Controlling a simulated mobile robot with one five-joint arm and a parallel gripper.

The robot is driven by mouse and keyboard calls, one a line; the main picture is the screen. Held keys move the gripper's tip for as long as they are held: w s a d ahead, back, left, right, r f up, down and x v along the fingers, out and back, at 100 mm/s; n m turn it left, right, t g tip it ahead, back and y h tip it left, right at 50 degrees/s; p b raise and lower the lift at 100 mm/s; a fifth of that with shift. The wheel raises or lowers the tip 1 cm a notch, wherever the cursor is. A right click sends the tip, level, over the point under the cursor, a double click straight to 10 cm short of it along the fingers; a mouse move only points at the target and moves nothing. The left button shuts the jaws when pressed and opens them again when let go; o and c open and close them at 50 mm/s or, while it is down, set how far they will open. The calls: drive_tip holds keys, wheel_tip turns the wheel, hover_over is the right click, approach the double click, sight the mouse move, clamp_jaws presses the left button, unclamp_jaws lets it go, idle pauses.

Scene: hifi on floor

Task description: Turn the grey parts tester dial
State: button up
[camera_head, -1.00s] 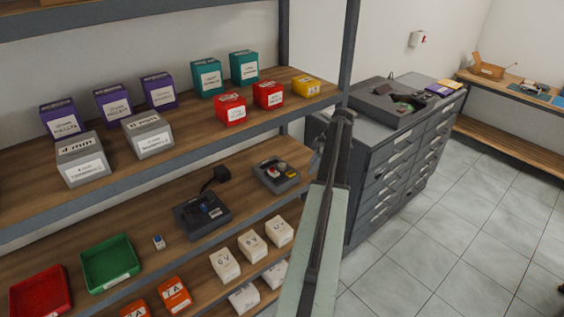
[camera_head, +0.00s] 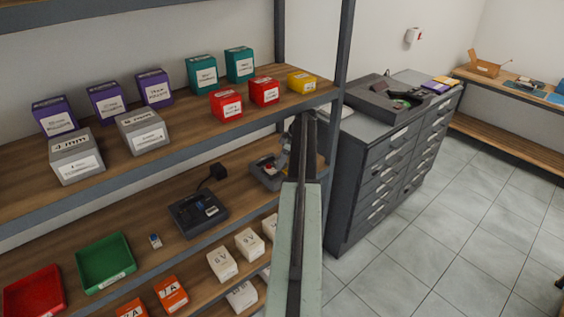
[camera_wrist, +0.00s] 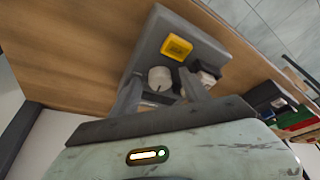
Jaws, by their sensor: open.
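The parts tester (camera_head: 264,174) is a grey box on the middle shelf, partly hidden behind my arm in the head view. In the wrist view the tester (camera_wrist: 150,45) fills the upper middle, tilted in the picture, with a yellow panel (camera_wrist: 176,47) on its face. Its round pale grey dial (camera_wrist: 160,77) sits below that panel, beside a dark part with a white piece. My gripper (camera_wrist: 162,88) is open and empty, its two fingers either side of the dial in the picture. I cannot tell whether they touch it.
A dark device (camera_head: 198,213) with a black plug block stands left of the tester on the same shelf. White boxes (camera_head: 249,243) stand on the shelf below. The upper shelf edge (camera_head: 200,137) runs above. A grey drawer cabinet (camera_head: 375,185) stands right; floor beyond it is clear.

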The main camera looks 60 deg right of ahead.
clamp_jaws()
drive_tip(key=shift+m, duration=0.4)
drive_tip(key=shift+s+a+m+h, duration=0.15)
drive_tip(key=shift+m+h, duration=0.45)
drive_tip(key=shift+m, duration=0.6)
drive_tip(key=shift+a+m+h, duration=0.15)
drive_tip(key=shift+m+h, duration=0.35)
drive_tip(key=shift+m, duration=0.8)
unclamp_jaws()
